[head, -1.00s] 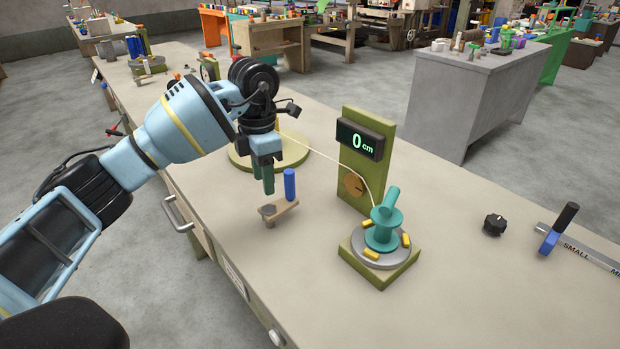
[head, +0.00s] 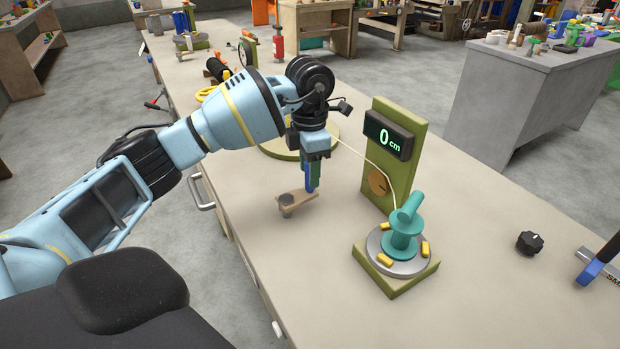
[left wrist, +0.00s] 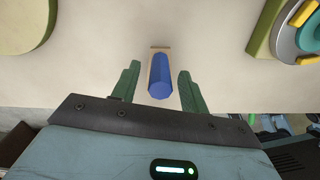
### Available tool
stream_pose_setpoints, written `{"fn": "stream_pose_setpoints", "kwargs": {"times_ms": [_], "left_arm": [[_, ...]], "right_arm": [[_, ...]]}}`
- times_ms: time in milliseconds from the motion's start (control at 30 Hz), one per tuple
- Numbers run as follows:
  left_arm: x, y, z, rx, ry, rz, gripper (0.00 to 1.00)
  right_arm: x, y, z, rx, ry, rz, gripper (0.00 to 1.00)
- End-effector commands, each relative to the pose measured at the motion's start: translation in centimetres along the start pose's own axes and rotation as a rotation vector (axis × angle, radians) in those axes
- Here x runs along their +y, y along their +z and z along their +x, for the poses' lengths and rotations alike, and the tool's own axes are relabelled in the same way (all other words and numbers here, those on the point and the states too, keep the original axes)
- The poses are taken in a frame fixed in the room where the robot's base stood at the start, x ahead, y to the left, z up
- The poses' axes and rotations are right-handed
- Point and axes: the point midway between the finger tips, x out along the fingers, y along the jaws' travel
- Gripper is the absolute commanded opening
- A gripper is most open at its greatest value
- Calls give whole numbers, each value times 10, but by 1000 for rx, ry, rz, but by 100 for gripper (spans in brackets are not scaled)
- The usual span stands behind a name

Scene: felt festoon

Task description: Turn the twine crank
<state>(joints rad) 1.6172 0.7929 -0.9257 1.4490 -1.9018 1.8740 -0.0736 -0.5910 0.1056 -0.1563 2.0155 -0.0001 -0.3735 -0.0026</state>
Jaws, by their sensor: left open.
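The twine crank is a short tan wooden arm (head: 297,204) on a grey hub, with an upright blue handle (head: 308,178). My left gripper (head: 312,184) points down over the crank, and its green fingers overlap the handle in the head view. In the left wrist view my gripper (left wrist: 157,88) is open, with the blue handle (left wrist: 160,78) between the two fingers and a gap on each side. A teal spool (head: 404,238) stands on a grey disc with yellow blocks. Twine runs from it past a display (head: 388,135) reading 0 cm. My right gripper is out of view.
A round olive-yellow base (head: 272,150) lies behind my left gripper, partly hidden. A black knob (head: 530,243) and a blue slider (head: 592,272) are to the right. The bench (head: 340,290) is clear in front of the crank.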

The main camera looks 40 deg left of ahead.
Motion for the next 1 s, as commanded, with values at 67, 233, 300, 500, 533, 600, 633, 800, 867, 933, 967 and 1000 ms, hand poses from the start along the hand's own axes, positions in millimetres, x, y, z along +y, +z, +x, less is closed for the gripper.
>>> {"fn": "stream_pose_setpoints", "kwargs": {"times_ms": [67,233,300,500,533,600,633,800,867,933,967,1000], "left_arm": [[0,-1,12,2,0,0,44],[0,0,27,0,0,0,44],[0,0,30,0,0,0,44],[0,0,31,-1,1,0,44],[0,0,31,-1,1,0,44],[0,0,31,-1,1,0,43],[0,0,31,-1,1,0,39],[0,0,31,-1,1,0,17],[0,0,31,-1,1,0,9],[0,0,31,-1,1,0,0],[0,0,31,-1,1,0,0],[0,0,31,-1,1,0,0]], "right_arm": [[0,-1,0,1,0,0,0],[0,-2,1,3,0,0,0],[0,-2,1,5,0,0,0],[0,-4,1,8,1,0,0],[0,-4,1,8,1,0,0],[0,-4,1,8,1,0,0],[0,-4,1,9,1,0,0],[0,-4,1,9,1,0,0],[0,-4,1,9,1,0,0],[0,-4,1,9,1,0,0],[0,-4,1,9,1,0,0],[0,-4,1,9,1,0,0]]}}
